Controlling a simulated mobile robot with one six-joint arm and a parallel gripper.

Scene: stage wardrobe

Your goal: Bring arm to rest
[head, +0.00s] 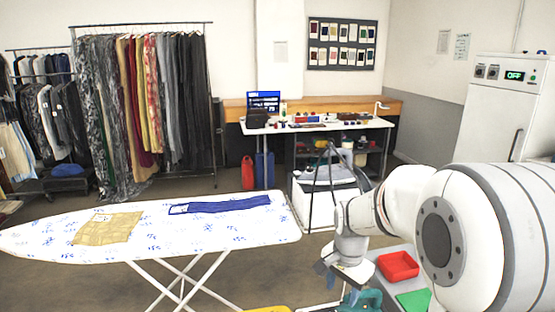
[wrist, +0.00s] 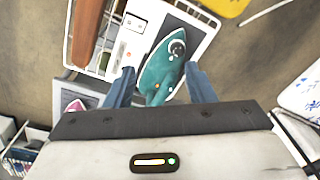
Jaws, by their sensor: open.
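My arm comes in from the right in the head view, bent downward. My gripper (head: 338,272) hangs low between the ironing board and a grey surface with a red tray. In the wrist view my gripper (wrist: 158,78) has its two blue-grey fingers spread apart with nothing clamped. A teal iron (wrist: 163,72) shows between and beyond the fingers, on a white-rimmed dark rest (wrist: 196,40). The iron also shows at the bottom edge of the head view (head: 362,300), partly cut off. I cannot tell how far the fingers are from it.
The ironing board (head: 150,238) stands left with a tan cloth (head: 108,228) and a blue cloth (head: 222,204) on it. The red tray (head: 398,266) and a green item (head: 413,299) lie under my arm. Clothes racks stand back left.

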